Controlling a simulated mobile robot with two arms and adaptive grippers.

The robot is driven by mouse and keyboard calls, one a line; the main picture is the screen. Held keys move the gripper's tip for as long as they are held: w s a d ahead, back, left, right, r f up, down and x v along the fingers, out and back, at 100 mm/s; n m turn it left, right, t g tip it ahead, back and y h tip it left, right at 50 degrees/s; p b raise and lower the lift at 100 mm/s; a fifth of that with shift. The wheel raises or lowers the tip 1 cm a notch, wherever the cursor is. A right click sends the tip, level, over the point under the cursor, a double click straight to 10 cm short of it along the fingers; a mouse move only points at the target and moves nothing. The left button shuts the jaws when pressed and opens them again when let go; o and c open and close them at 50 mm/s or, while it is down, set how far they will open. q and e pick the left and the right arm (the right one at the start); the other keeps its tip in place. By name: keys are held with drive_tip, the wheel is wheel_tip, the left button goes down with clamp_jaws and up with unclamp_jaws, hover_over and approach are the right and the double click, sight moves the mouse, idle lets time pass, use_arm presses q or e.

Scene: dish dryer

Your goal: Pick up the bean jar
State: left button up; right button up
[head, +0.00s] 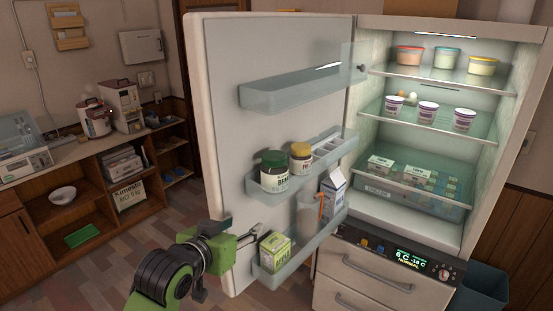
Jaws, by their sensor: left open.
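The bean jar (274,173) has a dark green lid and a pale label with dark lettering that looks like "BEAN". It stands upright in the middle bin (262,190) of the open fridge door, at the left end. My left gripper (256,234) is open, below and a little left of the jar. It is apart from the jar, near the door's lower bin. My right gripper is not in view.
A yellow-lidded jar (301,157) stands close to the bean jar's right. The lower bin (300,257) holds a green box (274,251), a pitcher (309,217) and a carton (334,190). The upper bin (300,90) looks empty. The fridge shelves hold cups and tubs.

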use_arm(q)
drive_tip(key=m+t+h, duration=0.1)
drive_tip(key=t+h, duration=0.1)
approach(273, 157)
drive_tip(key=p+x, duration=0.1)
drive_tip(key=x, duration=0.1)
drive_tip(key=p+x, duration=0.2)
drive_tip(key=shift+w+d+f, duration=0.2)
drive_tip(key=shift+w+f, duration=0.05)
drive_tip(key=shift+f, duration=0.05)
drive_tip(key=shift+w+d+f, duration=0.15)
drive_tip(key=shift+w+d, duration=0.05)
drive_tip(key=shift+w, duration=0.25)
drive_tip(key=p+x, duration=0.2)
drive_tip(key=x, duration=0.1)
drive_tip(key=p+x, duration=0.1)
drive_tip(key=shift+w+r+p, duration=0.25)
drive_tip(key=shift+p, duration=0.15)
drive_tip(key=shift+w+d+f, duration=0.15)
drive_tip(key=shift+w+f, duration=0.05)
drive_tip(key=shift+w, duration=0.2)
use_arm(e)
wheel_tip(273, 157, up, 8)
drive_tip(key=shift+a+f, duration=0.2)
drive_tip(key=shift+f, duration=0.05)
use_arm(q)
drive_tip(key=c, duration=0.9)
drive_tip(key=shift+r, duration=0.1)
drive_tip(key=shift+c, duration=1.1)
